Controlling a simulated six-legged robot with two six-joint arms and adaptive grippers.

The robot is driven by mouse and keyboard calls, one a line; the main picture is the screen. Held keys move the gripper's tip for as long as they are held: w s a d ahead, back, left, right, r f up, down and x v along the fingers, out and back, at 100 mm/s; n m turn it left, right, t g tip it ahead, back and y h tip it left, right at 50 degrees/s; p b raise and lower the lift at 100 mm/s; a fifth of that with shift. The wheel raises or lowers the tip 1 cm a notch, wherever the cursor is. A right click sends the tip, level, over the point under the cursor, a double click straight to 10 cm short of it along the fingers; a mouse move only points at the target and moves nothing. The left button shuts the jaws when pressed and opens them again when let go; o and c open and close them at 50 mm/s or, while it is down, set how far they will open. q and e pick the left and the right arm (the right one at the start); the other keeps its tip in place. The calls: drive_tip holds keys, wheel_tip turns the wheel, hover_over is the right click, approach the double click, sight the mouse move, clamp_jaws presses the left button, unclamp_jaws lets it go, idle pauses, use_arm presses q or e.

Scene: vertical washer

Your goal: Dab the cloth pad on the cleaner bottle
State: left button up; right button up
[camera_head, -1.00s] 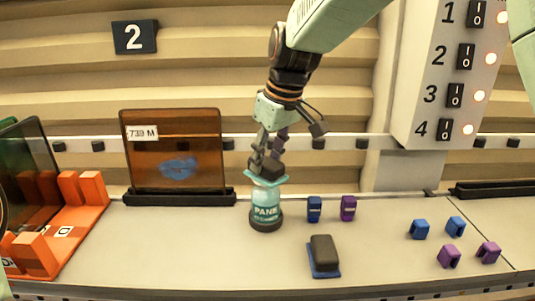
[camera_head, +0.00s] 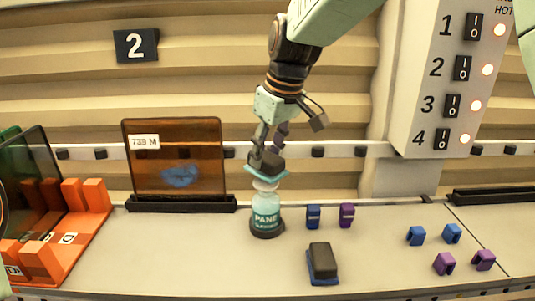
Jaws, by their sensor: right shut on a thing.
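The cleaner bottle (camera_head: 266,213), pale teal with a "PANE" label and a dark base, stands upright on the bench near the middle. My right gripper (camera_head: 264,155) reaches down from above and is shut on the dark-handled cloth pad (camera_head: 267,170), which has a teal underside. My left gripper is not in view.
A smudged amber pane (camera_head: 172,158) stands in a black holder at left, near an orange rack (camera_head: 72,235). A dark block on a blue base (camera_head: 321,264) lies in front. Several blue and purple clips (camera_head: 416,236) lie at right. A switch panel (camera_head: 440,90) stands behind.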

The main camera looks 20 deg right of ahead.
sight(268, 156)
drive_tip(key=shift+r, duration=1.8)
